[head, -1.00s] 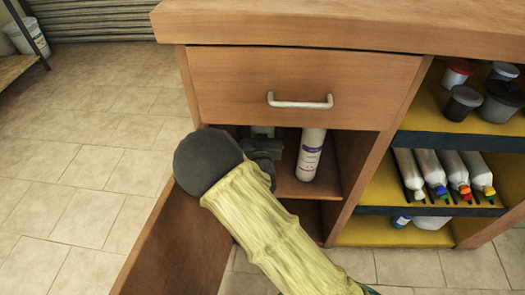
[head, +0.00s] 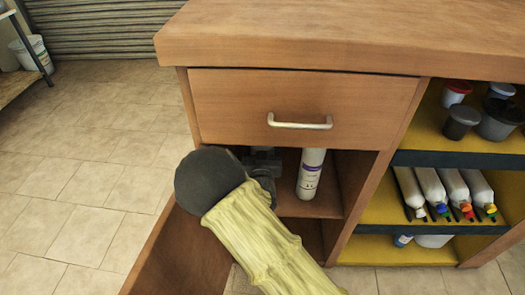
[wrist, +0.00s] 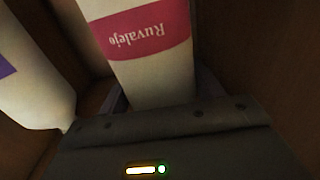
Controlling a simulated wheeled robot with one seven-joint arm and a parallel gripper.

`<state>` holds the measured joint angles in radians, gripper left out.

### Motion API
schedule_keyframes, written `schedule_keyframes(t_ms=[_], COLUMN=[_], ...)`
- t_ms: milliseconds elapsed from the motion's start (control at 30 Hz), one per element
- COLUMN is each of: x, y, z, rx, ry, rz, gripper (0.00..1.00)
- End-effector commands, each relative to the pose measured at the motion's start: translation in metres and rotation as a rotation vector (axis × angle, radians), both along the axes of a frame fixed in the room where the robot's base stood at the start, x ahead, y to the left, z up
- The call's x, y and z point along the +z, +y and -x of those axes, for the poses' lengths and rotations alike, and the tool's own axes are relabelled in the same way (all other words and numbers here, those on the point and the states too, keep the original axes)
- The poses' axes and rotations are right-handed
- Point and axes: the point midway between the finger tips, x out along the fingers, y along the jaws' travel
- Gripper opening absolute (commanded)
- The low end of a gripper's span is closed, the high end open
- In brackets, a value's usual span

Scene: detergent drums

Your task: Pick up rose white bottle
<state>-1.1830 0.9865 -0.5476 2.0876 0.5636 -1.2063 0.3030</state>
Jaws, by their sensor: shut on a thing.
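The rose white bottle (wrist: 152,72) is white with a rose band reading "Ruvalejo", upside down in the wrist view. My gripper (wrist: 162,98) is shut on it, with dark fingers on both sides of its lower part. In the head view my gripper (head: 262,172) reaches into the open compartment under the drawer. There the rose bottle is mostly or wholly hidden behind my gripper and the cabinet front. I cannot tell whether its base touches the shelf.
A white bottle with a purple label (head: 310,175) stands close on the right; it also shows in the wrist view (wrist: 30,85). The drawer (head: 300,105) is shut above. An open cabinet door (head: 180,255) is at lower left. Side shelves (head: 450,160) hold tubs and bottles.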

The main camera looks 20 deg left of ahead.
Motion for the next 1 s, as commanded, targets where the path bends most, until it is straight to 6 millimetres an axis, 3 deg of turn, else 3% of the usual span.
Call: schedule_keyframes(t_ms=[367,567,767,1000], x=[0.032,0.030,0.030,0.030], y=[0.000,-0.004,-0.010,-0.023], z=[-0.001,0.014,0.039,0.089], rx=[-0.001,0.000,0.002,0.003], ry=[-0.007,-0.004,-0.003,-0.001], rz=[-0.005,-0.003,-0.003,-0.001], gripper=[0.00,0.00,0.00,0.00])
